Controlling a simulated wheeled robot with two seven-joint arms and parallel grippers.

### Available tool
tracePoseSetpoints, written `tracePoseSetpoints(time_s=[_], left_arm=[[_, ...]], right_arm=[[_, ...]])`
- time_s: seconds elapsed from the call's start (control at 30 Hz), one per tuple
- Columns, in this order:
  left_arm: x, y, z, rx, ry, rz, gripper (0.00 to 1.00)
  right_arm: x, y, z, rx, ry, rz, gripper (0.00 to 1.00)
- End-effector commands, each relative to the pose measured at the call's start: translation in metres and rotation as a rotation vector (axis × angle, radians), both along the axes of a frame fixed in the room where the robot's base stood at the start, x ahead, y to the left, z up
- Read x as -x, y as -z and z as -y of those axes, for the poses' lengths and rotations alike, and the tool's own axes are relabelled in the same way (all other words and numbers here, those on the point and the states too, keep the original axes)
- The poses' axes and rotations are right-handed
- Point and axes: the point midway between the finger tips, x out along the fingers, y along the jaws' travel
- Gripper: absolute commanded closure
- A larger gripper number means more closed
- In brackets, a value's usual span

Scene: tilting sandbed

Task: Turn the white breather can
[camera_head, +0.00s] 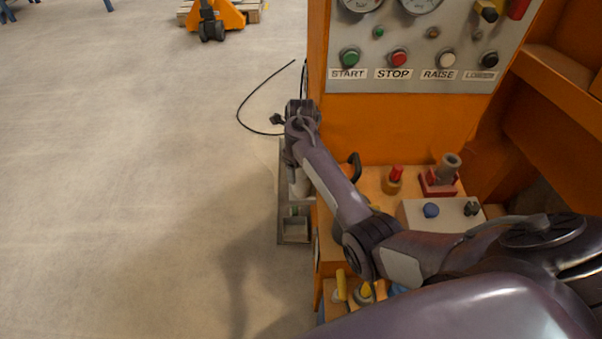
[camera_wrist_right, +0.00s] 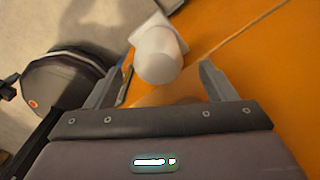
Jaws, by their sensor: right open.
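The white breather can (camera_wrist_right: 158,58) shows in the right wrist view as a rounded white cylinder with a paler squarish part behind it, against an orange surface. My right gripper (camera_wrist_right: 159,72) is open, with one finger on each side of the can in the picture. The can appears just beyond the fingertips, and I see no contact. In the head view my right arm reaches across the orange machine to its left edge. A pale shape (camera_head: 300,183) stands there, partly hidden by the arm; I cannot tell if it is the can. My left gripper is not in view.
The orange machine has a grey control panel (camera_head: 420,60) with labelled buttons. A shelf below holds a red-based fitting (camera_head: 439,178), a red-topped knob (camera_head: 393,180) and a white box (camera_head: 415,215). A black cable (camera_head: 240,110) lies on the floor. The left floor is clear.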

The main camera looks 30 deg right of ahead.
Motion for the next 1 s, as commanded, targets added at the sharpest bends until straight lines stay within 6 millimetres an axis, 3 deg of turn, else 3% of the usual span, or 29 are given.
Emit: tracePoseSetpoints(time_s=[0.13, 0.27, 0.53, 0.73, 1.0], left_arm=[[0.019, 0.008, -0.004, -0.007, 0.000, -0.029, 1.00], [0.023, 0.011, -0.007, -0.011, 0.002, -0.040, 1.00], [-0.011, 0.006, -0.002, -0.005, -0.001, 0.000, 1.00], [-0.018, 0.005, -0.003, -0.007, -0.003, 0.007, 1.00], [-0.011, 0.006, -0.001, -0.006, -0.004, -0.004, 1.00]], right_arm=[[0.001, 0.028, -0.001, -0.003, -0.002, -0.004, 0.23], [0.001, 0.047, -0.001, -0.002, 0.000, -0.002, 0.23], [0.000, 0.063, -0.001, -0.002, -0.001, 0.001, 0.23], [0.000, 0.063, -0.001, -0.001, -0.002, 0.000, 0.23], [0.001, 0.063, -0.001, -0.001, -0.002, 0.000, 0.57]])
